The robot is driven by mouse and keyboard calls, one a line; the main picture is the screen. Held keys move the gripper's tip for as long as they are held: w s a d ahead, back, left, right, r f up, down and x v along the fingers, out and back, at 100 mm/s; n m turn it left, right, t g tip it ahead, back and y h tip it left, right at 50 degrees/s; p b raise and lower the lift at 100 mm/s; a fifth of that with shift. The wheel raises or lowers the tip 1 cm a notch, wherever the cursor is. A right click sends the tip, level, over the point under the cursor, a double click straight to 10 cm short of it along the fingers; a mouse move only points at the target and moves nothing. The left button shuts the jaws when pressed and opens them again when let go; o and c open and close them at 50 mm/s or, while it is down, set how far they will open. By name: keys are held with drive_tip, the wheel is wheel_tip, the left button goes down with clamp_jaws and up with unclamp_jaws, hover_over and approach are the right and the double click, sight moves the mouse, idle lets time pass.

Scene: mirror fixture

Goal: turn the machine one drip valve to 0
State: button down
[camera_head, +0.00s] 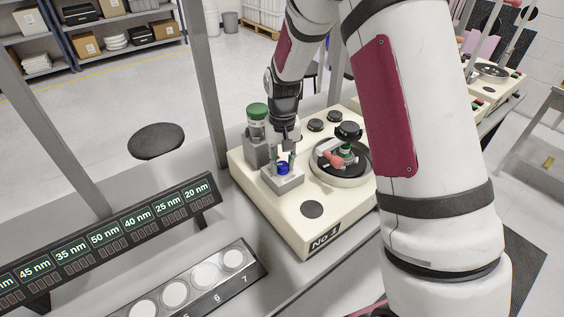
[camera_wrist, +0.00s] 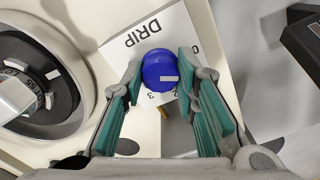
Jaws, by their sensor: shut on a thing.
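The machine marked No 1 (camera_head: 325,238) is a cream box on the bench. Its drip valve is a round blue knob (camera_wrist: 163,71), which also shows in the head view (camera_head: 283,168) on a small grey block. A white plate (camera_wrist: 180,32) marked DRIP lies around the knob in the wrist view, with a 0 at its upper right and a 3 below the knob. My gripper (camera_wrist: 160,76) is shut on the knob, one green-padded finger on each side. Some dial marks are hidden by the fingers.
A green-capped bottle (camera_head: 257,120) stands left of the valve block. A display with nm values (camera_head: 120,235) and a tray of white discs (camera_head: 200,280) lie in front left.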

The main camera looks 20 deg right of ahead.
sight(282, 164)
drive_tip(key=n, duration=0.5)
drive_tip(key=shift+n, duration=0.3)
idle(0.4)
drive_tip(key=c, duration=1.2)
unclamp_jaws()
drive_tip(key=shift+c, duration=0.2)
drive_tip(key=shift+r, duration=0.15)
wheel_tip(282, 164, up, 12)
